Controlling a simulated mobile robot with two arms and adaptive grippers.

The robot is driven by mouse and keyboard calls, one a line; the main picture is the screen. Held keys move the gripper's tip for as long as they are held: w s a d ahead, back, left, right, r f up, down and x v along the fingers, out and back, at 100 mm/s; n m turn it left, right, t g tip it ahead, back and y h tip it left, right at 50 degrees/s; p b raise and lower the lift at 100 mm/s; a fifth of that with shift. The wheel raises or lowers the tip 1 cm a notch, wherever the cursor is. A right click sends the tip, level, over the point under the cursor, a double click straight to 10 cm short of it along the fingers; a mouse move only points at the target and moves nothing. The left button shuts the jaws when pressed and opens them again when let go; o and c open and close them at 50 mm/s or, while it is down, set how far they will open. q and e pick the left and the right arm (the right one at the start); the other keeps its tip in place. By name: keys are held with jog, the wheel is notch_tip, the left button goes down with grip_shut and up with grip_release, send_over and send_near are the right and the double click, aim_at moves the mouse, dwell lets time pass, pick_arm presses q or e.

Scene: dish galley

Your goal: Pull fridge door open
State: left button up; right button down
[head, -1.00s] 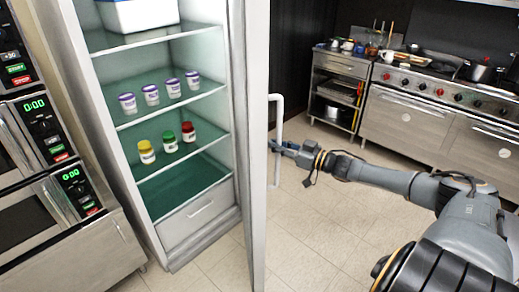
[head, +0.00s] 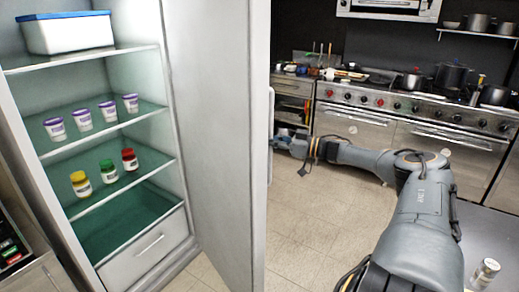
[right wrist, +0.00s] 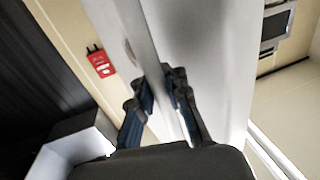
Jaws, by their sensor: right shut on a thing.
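The fridge door (head: 218,120) stands wide open, its inner face toward me, with the lit fridge interior to its left. The door's handle (head: 271,110) is a pale vertical bar on its outer side, partly hidden by the door edge. My right gripper (head: 280,137) is at this handle in the head view. My left gripper is not in view.
Fridge shelves hold a white tub with a blue lid (head: 68,33), several white cups (head: 82,118) and three jars (head: 108,171). A stove (head: 420,115) lines the back wall. The tiled floor (head: 315,205) between is clear.

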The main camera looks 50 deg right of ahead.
jog(key=shift+s+d+f+b, duration=0.2)
jog(key=shift+d+f+b, duration=0.2)
jog(key=shift+d, duration=0.3)
jog(key=c, duration=1.8)
grip_release()
jog(key=o, duration=0.4)
jog(key=shift+s+d+r, duration=0.1)
jog(key=shift+s, duration=0.2)
jog(key=shift+o, duration=0.5)
jog(key=shift+s+d+r, duration=0.15)
jog(key=shift+s+r, duration=0.1)
jog(key=shift+s, duration=0.1)
jog(key=v, duration=1.1)
jog(key=shift+s, duration=0.35)
jog(key=shift+d, duration=0.1)
jog(key=shift+c, duration=0.2)
